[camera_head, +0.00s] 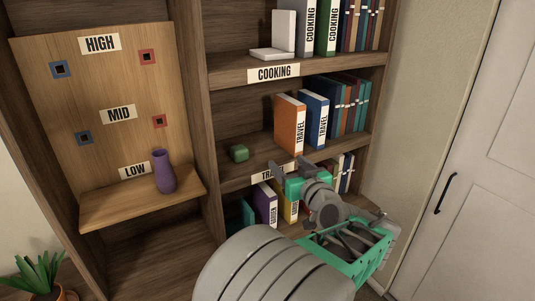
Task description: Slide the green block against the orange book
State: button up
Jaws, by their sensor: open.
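The small green block (239,153) sits on the middle shelf, near its left end. The orange book (289,125), labelled TRAVEL, stands upright on the same shelf to the right of the block. A clear gap of bare shelf lies between them. My gripper (277,172) is in front of the middle shelf's edge, below and to the right of the block and below the orange book. Its jaws are open with nothing between them. It appears apart from both the block and the book. My arm hides part of the lower shelf.
A blue TRAVEL book (314,119) and several more books stand right of the orange one. A TRAVEL label (262,177) is on the shelf edge. A white bookend (284,35) stands above. A purple vase (164,171) stands on a ledge at left.

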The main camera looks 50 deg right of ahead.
aim_at(239, 153)
jog(key=z, duration=1.35)
